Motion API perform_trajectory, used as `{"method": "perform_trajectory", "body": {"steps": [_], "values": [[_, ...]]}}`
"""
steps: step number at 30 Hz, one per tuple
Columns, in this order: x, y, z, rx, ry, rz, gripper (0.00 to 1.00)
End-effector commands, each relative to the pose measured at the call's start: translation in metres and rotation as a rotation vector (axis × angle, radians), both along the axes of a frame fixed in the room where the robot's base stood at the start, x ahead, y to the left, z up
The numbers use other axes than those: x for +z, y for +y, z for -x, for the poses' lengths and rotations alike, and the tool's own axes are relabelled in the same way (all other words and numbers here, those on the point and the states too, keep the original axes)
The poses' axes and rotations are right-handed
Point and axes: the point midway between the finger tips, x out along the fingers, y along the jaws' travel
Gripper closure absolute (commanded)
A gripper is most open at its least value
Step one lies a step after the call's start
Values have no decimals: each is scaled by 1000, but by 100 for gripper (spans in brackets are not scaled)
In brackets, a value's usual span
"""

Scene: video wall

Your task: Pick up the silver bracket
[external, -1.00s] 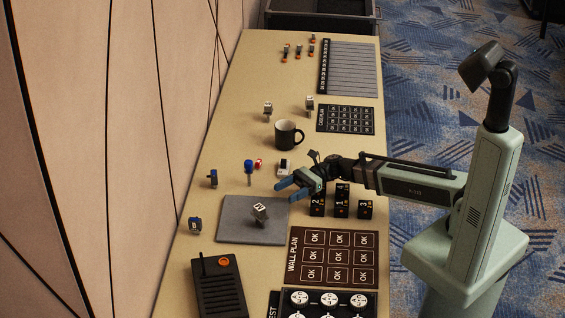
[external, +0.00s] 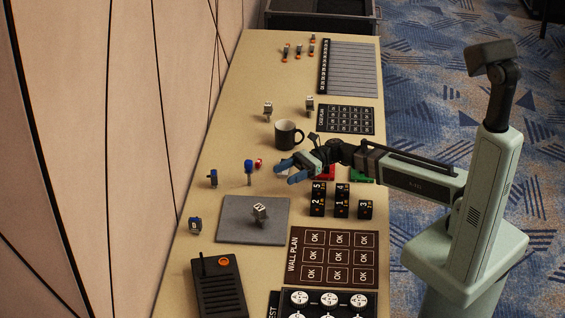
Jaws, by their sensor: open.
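Several small silver-grey pieces with pale tags could be the silver bracket; I cannot tell which. One piece (external: 260,211) sits on the grey mat (external: 232,232). Two others stand farther back, a left one (external: 268,108) and a right one (external: 309,103). My gripper (external: 283,174) is open, its blue fingers pointing left above the table between the mug and the grey mat. Nothing shows between the fingers. A small white item (external: 284,163) beside the fingers is mostly hidden by them.
A dark mug (external: 286,135) stands just behind my gripper. Numbered black blocks (external: 341,203) stand in front of my forearm. Blue-topped pieces (external: 248,168) stand to the left. A black radio-like device (external: 220,287) lies at the near left. Red and green items are partly hidden under my arm.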

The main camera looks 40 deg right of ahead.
Motion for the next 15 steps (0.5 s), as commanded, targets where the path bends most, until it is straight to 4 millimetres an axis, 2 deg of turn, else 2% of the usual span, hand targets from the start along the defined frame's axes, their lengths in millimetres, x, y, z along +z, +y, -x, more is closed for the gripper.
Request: {"method": "perform_trajectory", "body": {"steps": [1, 5, 8, 11, 15], "values": [[-1, -9, -17, -18, 0, 0, 34], [-2, -37, -52, -68, -1, 0, 34], [-3, -67, -85, -114, 0, -1, 34], [-4, -105, -121, -170, 0, -1, 34], [-5, -167, -169, -251, 0, -1, 34]]}}
